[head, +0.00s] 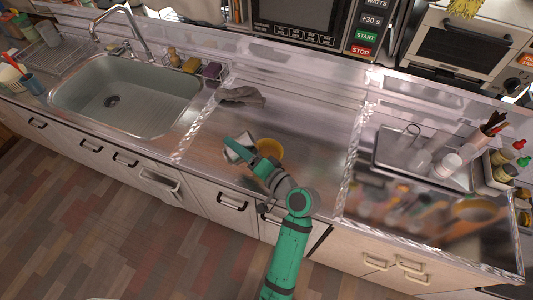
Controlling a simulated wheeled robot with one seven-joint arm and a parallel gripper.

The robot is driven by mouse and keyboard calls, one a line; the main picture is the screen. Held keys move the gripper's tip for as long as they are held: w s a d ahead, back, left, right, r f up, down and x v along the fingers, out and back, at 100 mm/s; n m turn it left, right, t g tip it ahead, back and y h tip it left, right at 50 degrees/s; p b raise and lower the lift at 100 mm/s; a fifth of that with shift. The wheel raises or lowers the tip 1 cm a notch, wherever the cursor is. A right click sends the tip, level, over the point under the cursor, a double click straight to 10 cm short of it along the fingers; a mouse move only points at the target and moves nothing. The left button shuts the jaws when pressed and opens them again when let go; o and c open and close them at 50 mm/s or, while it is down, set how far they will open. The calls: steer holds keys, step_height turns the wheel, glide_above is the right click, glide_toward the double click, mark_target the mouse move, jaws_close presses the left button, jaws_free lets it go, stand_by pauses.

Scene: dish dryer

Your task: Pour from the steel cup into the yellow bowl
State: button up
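The steel cup (236,153) is a small silvery shape at the end of my arm, left of the bowl, and looks tilted. My gripper (246,150) has green parts on both sides of the cup and appears shut on it; the fingertips are too small to make out clearly. The yellow bowl (271,147) is on the steel counter just right of my gripper. My arm covers the bowl's near and left part, and the inside of the cup cannot be seen.
A grey cloth (241,95) lies behind the cup. The sink (130,97) is at the left. A metal tray (398,158) with glassware and a caddy of bottles (505,164) are at the right. The counter (325,130) right of the bowl is clear.

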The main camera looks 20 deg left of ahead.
steer(key=shift+r, duration=0.2)
stand_by(0.3)
steer(key=shift+w+d+r+m+y, duration=0.4)
steer(key=shift+w+d+m, duration=0.3)
steer(key=shift+m, duration=0.2)
stand_by(0.7)
steer(key=shift+w+d+f+m+y, duration=0.15)
steer(key=shift+f+m+y, duration=0.15)
steer(key=shift+m, duration=0.3)
stand_by(0.6)
